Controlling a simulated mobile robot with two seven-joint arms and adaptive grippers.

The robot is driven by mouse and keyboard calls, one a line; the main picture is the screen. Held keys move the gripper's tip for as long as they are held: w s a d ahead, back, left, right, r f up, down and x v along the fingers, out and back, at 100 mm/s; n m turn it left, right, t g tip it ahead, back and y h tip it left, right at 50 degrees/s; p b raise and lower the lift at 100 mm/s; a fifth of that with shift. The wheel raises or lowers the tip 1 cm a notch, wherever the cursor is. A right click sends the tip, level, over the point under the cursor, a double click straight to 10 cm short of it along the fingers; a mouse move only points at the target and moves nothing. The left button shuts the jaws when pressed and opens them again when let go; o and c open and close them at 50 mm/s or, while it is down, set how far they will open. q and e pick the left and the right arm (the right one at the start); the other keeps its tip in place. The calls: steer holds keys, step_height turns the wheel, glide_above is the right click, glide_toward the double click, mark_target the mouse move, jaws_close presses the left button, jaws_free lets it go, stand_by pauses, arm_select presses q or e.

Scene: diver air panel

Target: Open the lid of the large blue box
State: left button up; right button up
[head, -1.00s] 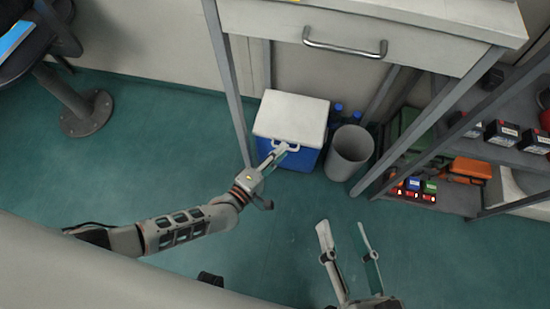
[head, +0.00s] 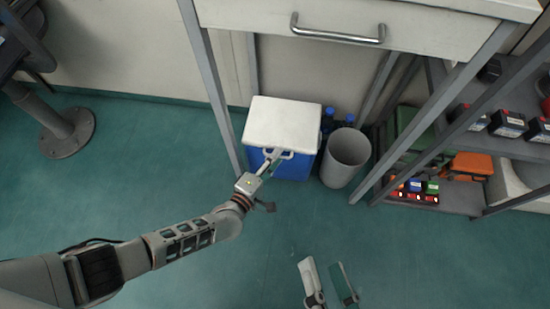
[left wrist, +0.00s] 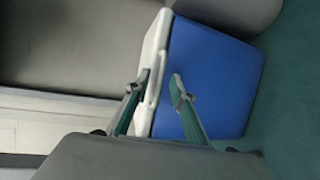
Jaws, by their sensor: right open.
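The large blue box (head: 292,167) has a white lid (head: 284,122) and stands on the floor under the bench. Its lid lies flat and looks closed. A white handle (head: 279,153) shows at the lid's front edge. My left gripper (head: 269,160) is at this handle. In the left wrist view, its fingertips (left wrist: 160,88) are apart, with the white lid edge between them and the blue wall (left wrist: 210,75) behind one finger. Contact with the handle is hard to make out. My right gripper (head: 327,281) is open and empty, low in the head view, away from the box.
A grey bin (head: 346,158) stands right beside the box, with blue-capped bottles (head: 338,122) behind. The bench drawer (head: 345,22) overhangs the box, and a bench leg (head: 211,90) is at its left. A shelf (head: 455,197) is at right. The front floor is clear.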

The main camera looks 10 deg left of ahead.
arm_select(q)
jaws_close()
